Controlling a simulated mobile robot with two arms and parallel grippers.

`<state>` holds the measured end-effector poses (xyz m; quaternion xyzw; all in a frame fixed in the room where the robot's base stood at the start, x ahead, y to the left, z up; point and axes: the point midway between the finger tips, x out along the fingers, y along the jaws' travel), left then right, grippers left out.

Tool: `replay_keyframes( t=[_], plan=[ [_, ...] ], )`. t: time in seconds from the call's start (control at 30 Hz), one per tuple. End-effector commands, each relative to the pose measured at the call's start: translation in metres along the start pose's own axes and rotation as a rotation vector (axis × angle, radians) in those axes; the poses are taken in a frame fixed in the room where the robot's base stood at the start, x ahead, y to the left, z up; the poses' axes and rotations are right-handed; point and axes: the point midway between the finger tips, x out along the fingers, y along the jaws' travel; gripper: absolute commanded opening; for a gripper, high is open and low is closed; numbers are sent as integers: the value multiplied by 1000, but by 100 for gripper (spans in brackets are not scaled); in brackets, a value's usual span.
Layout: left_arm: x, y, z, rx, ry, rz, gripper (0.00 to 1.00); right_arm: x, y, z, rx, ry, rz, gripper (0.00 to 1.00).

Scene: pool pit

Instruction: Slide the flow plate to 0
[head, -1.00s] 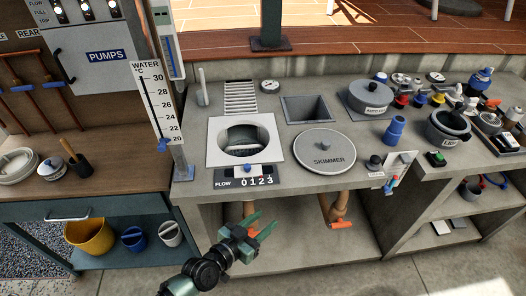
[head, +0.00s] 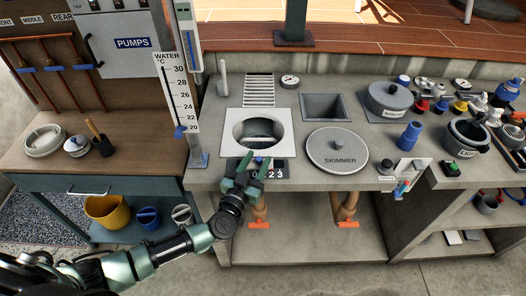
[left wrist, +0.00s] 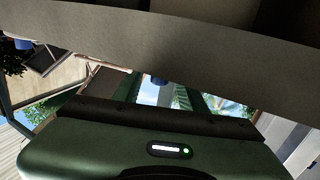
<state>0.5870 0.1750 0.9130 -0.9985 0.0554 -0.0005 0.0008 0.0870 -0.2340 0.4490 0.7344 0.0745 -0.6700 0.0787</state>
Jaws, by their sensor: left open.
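The flow plate (head: 276,171) is a dark strip on the front of the counter, below the square pool opening. Its 2 and 3 show; my left gripper covers the left part, including the FLOW word. A blue knob (head: 259,161) shows at the strip's upper edge, partly hidden by the fingers. My left gripper (head: 251,167) is open, its green fingers at the knob; I cannot tell whether they touch it. In the left wrist view a small blue thing (left wrist: 157,80), perhaps the knob, shows between the spread fingers. My right gripper is out of view.
The round skimmer lid (head: 337,151) lies right of the plate. The white-framed opening (head: 231,145) is behind it. A water gauge (head: 178,100) stands to the left. Orange-handled pipes (head: 258,212) hang under the counter. Floor in front is clear.

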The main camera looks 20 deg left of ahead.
Motion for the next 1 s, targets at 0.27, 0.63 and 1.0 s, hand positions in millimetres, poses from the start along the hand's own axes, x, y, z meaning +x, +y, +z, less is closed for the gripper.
replay_keyframes(
  t=[0.27, 0.63, 1.0],
  plan=[
    [37, 1, 0, -2, 0, 2, 41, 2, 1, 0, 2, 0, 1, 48],
    [42, 1, 0, -2, -1, 2, 36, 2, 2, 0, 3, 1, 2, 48],
    [42, 1, 0, -2, -1, 2, 0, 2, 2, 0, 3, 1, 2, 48]
  ],
)
